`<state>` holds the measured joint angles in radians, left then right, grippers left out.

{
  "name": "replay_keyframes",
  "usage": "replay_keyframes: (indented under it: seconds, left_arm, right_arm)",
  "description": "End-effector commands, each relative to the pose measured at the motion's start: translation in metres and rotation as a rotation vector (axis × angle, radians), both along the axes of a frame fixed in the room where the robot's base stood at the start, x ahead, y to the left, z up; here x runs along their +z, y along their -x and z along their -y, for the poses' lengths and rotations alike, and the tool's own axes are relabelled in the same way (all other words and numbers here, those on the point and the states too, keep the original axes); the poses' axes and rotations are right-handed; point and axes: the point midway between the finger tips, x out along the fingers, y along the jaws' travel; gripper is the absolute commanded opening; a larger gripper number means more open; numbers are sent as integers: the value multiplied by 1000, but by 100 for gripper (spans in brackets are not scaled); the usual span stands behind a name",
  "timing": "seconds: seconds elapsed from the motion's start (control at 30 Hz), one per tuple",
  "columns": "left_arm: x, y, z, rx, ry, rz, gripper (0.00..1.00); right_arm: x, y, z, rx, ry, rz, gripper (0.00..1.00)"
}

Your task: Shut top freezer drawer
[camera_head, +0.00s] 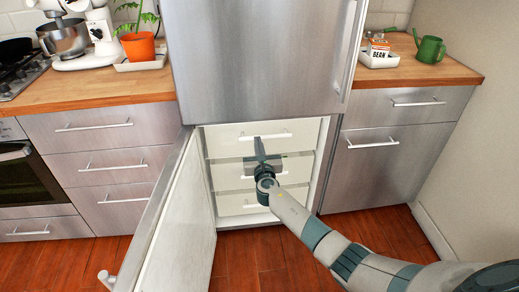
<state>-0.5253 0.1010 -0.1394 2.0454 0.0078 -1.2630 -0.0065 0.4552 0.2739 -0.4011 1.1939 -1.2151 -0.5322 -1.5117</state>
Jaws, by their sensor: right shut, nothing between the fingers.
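The freezer compartment under the steel fridge is open and shows several white drawers stacked inside. The top freezer drawer (297,136) has a pale front with a horizontal bar handle (264,135). From this angle I cannot tell how far it stands out, but its front looks nearly level with the drawers below. My right gripper (260,146) is shut and empty, pointing at the middle of the drawer stack. It overlaps the lower part of the top drawer and hides part of the middle drawer (228,178). Contact cannot be told. My left gripper is out of view.
The freezer door (180,235) is swung open to the left, with its handle (106,279) near the bottom edge. The upper fridge door (260,60) is shut. Steel cabinets flank the fridge on both sides. The wooden floor (240,262) before the freezer is clear.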

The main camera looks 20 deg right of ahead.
Motion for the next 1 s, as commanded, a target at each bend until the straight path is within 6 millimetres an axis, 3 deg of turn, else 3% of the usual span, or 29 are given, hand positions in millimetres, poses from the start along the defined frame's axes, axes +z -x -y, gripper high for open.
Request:
replay_keyframes:
  seconds: [0.4, 1.0]
  left_arm:
    - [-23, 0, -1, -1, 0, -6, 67]
    - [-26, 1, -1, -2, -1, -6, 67]
  right_arm:
    - [0, 34, -10, 0, 0, 0, 0]
    - [0, 39, -11, 0, 0, -1, 0]
